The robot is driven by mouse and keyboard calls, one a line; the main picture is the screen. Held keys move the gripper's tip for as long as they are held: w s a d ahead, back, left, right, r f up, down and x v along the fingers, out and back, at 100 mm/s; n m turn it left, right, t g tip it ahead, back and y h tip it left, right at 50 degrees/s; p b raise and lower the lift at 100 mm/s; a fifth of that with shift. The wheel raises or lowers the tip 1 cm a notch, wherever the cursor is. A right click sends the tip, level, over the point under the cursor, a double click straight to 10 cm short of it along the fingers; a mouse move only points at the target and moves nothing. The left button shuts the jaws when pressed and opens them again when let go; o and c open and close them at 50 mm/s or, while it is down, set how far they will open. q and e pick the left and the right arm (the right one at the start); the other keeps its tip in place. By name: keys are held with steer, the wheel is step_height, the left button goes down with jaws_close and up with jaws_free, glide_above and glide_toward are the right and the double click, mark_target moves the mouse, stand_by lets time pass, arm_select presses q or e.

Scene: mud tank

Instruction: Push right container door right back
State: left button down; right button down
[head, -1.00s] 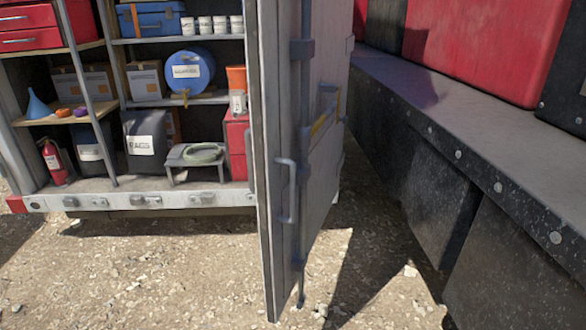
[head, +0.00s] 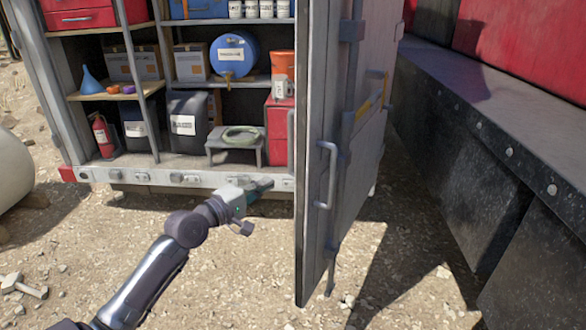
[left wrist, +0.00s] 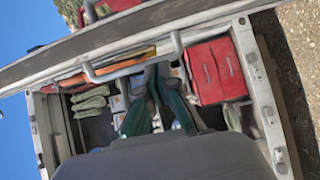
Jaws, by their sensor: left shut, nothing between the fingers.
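The right container door (head: 360,180) is grey metal and stands swung open, edge toward me, at the right of the container. It has a vertical handle (head: 331,175) and a locking rod. My left gripper (head: 264,185) is just left of the door, in front of the container's lower sill, apart from the door. Its fingers are shut and empty. In the left wrist view the fingers (left wrist: 157,90) point toward the container, and the door edge (left wrist: 130,40) crosses the top as a slanted grey band. My right gripper is not in view.
The open container holds shelves with a blue drum (head: 233,56), a red cabinet (head: 279,130) and a fire extinguisher (head: 102,135). A long dark metal ledge (head: 470,110) runs along the right of the door, with a gap between. Gravelly ground in front is mostly clear.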

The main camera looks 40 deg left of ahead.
arm_select(q)
steer(key=w+d+p, duration=0.1)
steer(key=w, duration=0.9)
steer(key=shift+d+r, duration=0.35)
steer(key=shift+r, duration=0.05)
steer(key=shift+p, duration=0.3)
